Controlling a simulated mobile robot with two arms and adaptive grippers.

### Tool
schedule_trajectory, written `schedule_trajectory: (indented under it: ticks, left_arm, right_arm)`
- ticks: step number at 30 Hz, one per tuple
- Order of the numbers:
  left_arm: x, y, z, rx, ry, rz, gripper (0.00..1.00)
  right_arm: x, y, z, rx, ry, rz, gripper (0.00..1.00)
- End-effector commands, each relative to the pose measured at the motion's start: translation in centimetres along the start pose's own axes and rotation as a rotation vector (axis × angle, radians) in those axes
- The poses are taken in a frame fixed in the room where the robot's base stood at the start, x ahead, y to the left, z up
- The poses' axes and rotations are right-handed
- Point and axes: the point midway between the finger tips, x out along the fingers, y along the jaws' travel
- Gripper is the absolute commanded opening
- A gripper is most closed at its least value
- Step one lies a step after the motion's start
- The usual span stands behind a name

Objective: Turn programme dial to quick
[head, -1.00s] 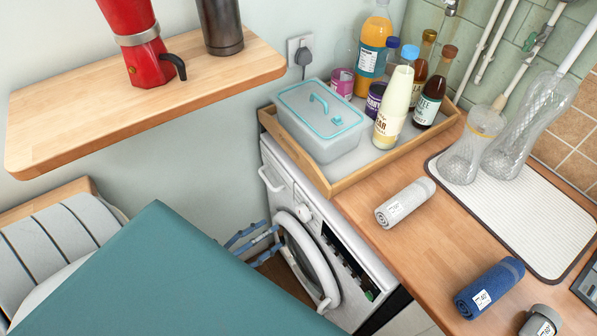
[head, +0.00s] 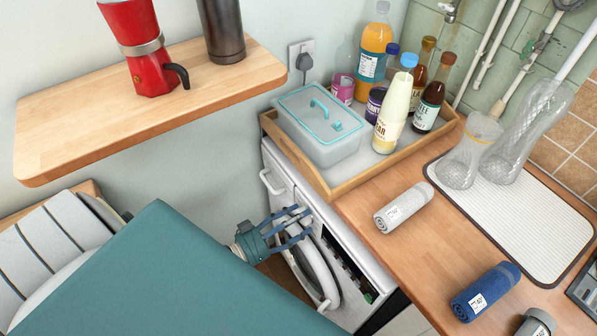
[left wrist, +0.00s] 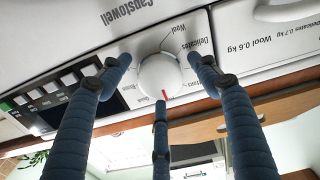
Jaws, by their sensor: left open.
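The white programme dial (left wrist: 158,78) sits on the washing machine's panel in the left wrist view, which appears upside down. Its red pointer (left wrist: 166,95) points to the bottom of that picture, a little right of the Quick label (left wrist: 141,99). Wool, Delicates and Rinse labels also show around it. My left gripper (left wrist: 160,76) is open, with its three blue fingers spread around the dial; I cannot tell whether they touch it. In the head view my left gripper (head: 296,226) is at the machine's front and largely hides the dial. My right gripper is not in view.
The washing machine's round door (head: 315,270) is below the gripper. A wooden tray (head: 325,186) with a tub and bottles stands above the machine. Rolled cloths (head: 403,208) lie on the worktop (head: 440,250). A wooden shelf (head: 90,130) juts out at upper left.

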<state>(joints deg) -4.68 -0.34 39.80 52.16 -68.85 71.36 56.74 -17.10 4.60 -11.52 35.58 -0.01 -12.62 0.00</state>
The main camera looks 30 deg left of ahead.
Motion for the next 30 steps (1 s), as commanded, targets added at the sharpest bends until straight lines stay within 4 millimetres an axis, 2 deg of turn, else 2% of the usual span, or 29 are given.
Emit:
schedule_trajectory:
  ticks: [7,8,14,23,30]
  left_arm:
    - [0.07,0.00,0.04,0.000,-0.001,0.000,0.62]
    - [0.07,0.00,0.05,0.000,-0.001,0.000,0.58]
    - [0.05,-0.01,0.06,0.000,-0.001,-0.001,0.18]
    - [-0.01,-0.01,0.18,0.025,-0.004,0.000,0.17]
    - [-0.08,0.01,0.37,0.144,-0.006,0.001,0.17]
  right_arm:
    - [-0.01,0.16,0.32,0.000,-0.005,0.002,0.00]
    - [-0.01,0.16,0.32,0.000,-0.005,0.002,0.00]
    - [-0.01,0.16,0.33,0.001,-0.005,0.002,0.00]
    - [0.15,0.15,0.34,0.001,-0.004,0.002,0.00]
    - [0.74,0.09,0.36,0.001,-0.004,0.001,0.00]
